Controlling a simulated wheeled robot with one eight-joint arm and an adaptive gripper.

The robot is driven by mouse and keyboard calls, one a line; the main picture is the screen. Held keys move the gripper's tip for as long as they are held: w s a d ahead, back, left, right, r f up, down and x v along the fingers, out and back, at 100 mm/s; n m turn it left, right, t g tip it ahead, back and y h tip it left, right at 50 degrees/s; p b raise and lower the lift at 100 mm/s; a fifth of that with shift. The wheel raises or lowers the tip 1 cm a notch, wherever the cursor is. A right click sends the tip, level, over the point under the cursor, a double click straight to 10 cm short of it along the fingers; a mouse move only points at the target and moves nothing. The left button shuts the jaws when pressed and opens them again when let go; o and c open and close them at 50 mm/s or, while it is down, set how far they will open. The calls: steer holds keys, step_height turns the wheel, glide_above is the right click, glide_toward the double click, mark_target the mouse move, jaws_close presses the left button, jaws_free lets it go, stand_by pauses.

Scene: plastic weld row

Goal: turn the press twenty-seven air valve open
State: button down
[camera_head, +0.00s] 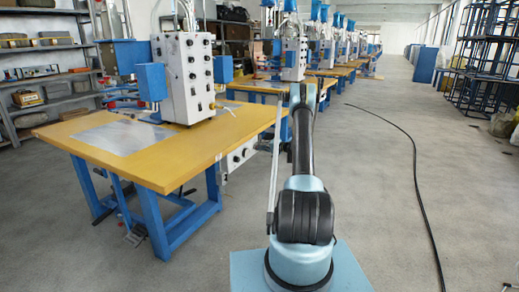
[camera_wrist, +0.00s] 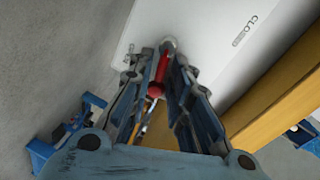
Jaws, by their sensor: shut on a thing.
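In the wrist view, a red lever (camera_wrist: 161,68) with a rounded red end stands out from a white panel (camera_wrist: 205,30). This looks like the air valve's handle. A pale round piece shows at its far end, against the panel. My gripper (camera_wrist: 166,58) has its two fingers on either side of the red lever, shut on it. Dark print beginning "CLO" is on the panel to the right; the rest is too small to read. The fingers hide part of the valve. In the head view my arm covers the gripper and the valve.
A yellow-topped table (camera_head: 160,140) on a blue frame carries a white press box (camera_head: 185,78). A black cable (camera_head: 415,170) lies on the floor at right. Metal shelves (camera_head: 45,65) stand at left.

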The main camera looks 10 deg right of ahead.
steer(key=shift+w+d+f+m, duration=0.1)
steer(key=shift+d+f+m, duration=0.15)
steer(key=shift+m, duration=0.65)
steer(key=c, duration=1.7)
jaws_free()
steer(key=shift+o, duration=0.2)
steer(key=shift+a, duration=0.1)
steer(key=v, duration=1.2)
steer(key=shift+w, duration=0.2)
steer(key=shift+f, duration=0.1)
